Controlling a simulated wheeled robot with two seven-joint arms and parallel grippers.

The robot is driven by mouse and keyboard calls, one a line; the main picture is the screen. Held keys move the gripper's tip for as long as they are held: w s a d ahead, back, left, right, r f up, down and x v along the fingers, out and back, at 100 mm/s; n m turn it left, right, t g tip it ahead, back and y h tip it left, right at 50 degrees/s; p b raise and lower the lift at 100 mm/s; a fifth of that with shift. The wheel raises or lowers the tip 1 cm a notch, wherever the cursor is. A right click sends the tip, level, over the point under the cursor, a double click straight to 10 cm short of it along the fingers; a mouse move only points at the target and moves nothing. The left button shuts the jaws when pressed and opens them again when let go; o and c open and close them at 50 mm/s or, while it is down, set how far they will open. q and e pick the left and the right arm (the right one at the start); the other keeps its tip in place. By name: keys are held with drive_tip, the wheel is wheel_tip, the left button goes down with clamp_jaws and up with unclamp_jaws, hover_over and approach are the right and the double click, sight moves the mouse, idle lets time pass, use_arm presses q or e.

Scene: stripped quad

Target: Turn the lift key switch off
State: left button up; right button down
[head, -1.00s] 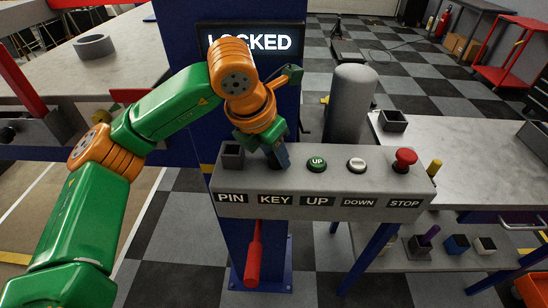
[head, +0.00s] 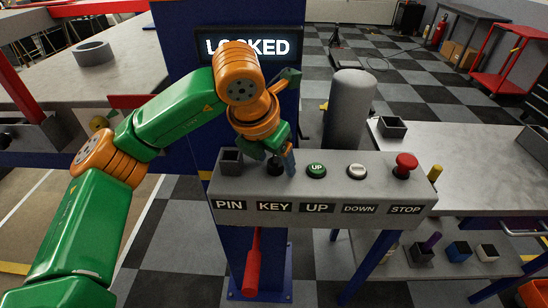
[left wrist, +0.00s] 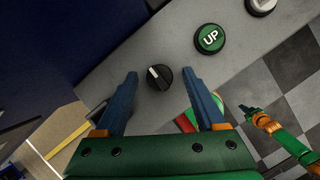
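The key switch (left wrist: 159,77) is a round black knob with a white mark, on the grey control box (head: 330,182) above the label KEY. In the left wrist view its mark points to the upper left. My left gripper (head: 281,163) is open over the box, with its blue fingers on either side of the knob and visible gaps to it. In the head view the gripper partly hides the knob. The screen (head: 247,47) behind reads LOCKED. The head view does not show my right gripper; in the left wrist view my right arm (left wrist: 272,125) shows small at right.
The green UP button (head: 316,171), white DOWN button (head: 357,172) and red STOP button (head: 405,165) stand right of the key. A square PIN socket (head: 231,160) is at left. A grey cylinder (head: 350,108) stands behind the box. A red handle (head: 253,262) hangs below.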

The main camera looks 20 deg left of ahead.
use_arm(q)
drive_tip(key=shift+r, duration=0.1)
drive_tip(key=v, duration=0.7)
drive_tip(key=shift+b, duration=0.35)
